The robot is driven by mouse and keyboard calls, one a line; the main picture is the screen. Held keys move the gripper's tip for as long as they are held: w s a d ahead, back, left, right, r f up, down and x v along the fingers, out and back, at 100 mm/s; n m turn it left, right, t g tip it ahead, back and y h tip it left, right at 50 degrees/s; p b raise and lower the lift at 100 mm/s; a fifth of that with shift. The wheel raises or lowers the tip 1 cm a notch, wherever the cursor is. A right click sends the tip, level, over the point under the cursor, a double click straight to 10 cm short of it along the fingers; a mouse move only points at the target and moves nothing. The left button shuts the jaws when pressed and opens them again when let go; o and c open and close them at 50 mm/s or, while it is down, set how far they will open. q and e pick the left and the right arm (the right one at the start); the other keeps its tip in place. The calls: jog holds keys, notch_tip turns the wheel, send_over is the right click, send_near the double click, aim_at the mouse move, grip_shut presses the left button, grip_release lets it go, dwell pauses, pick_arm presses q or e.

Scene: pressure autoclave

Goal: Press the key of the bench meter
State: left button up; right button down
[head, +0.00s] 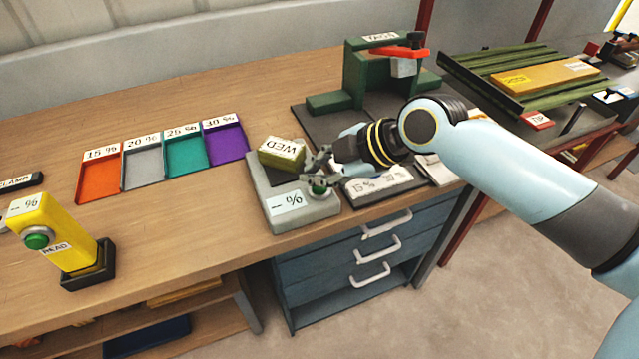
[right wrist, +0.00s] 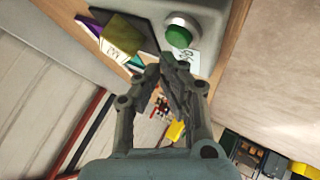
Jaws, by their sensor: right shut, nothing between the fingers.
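The bench meter (head: 320,211) is a light grey box near the front edge of the bench, with a white label reading % and a round green key (head: 317,189) on top. The key shows clearly in the right wrist view (right wrist: 178,37), in a pale round collar. My right gripper (head: 318,178) is shut and empty, its fingertips over the meter close to the key. In the right wrist view the fingertips (right wrist: 160,70) appear just beside the key; I cannot tell whether they touch it. My left gripper is not in view.
A block labelled WED (head: 282,152) sits on the meter's dark plate. A yellow handheld meter (head: 62,232) with a green button stands to the left. Coloured trays (head: 143,172) lie behind, and a green press (head: 352,75) stands at the back. A white label plate (head: 378,184) lies right of the meter.

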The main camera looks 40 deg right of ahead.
aim_at(318, 189)
jog(key=shift+f, duration=0.1)
jog(key=shift+f+b, duration=0.3)
jog(key=shift+b, duration=0.05)
jog(key=shift+f+b, duration=0.45)
jog(key=shift+f, duration=0.05)
dwell(0.7)
dwell(0.4)
jog(key=shift+r+p, duration=0.8)
jog(key=shift+r, duration=0.1)
notch_tip(318, 189, up, 5)
jog(key=p, duration=0.4)
jog(key=shift+r, duration=0.1)
dwell(0.3)
